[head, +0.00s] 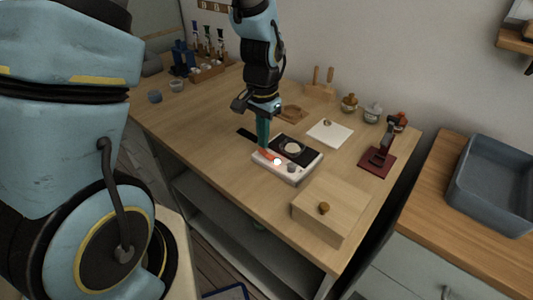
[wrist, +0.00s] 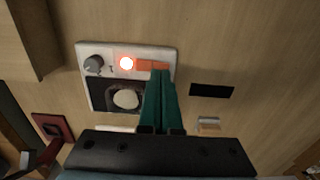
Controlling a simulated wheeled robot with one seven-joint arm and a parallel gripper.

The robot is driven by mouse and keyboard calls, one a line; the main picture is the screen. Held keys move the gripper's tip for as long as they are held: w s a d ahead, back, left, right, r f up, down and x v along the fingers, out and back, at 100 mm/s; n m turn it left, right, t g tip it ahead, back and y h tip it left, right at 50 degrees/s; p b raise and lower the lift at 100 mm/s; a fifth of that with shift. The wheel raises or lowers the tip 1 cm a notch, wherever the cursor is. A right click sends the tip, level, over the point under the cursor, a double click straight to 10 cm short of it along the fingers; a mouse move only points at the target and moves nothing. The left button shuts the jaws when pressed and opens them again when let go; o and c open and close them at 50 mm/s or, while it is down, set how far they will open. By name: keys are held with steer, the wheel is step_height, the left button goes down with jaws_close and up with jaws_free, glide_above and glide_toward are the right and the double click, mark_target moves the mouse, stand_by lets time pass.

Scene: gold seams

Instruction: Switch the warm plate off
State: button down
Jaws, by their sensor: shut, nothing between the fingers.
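The warm plate (head: 305,160) is a white box with a black top, and a pale round piece (head: 293,148) lies on it. Its front strip carries a grey knob (wrist: 93,65), a glowing red light (wrist: 127,63) and an orange-red switch (wrist: 147,66). The light is lit. My gripper (wrist: 161,74) has teal fingers, closed together and empty, pointing down at the switch end of the strip. The fingertips overlap part of the switch in the wrist view; I cannot tell whether they touch it. In the head view my gripper (head: 263,143) is above that same end.
A wooden box with a knob (head: 325,218) stands at the front right. A dark red stand (head: 377,162), a white square (head: 329,134) and several small jars are behind. A rack of bottles (head: 208,70) is at the back left. The table left of the plate is mostly clear.

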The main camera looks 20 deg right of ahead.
mark_target(263, 151)
steer(key=shift+f+b, duration=0.6)
steer(key=shift+f, duration=0.35)
stand_by(0.3)
steer(key=shift+r, duration=0.15)
step_height(263, 151, up, 7)
steer(key=p, duration=0.6)
stand_by(0.5)
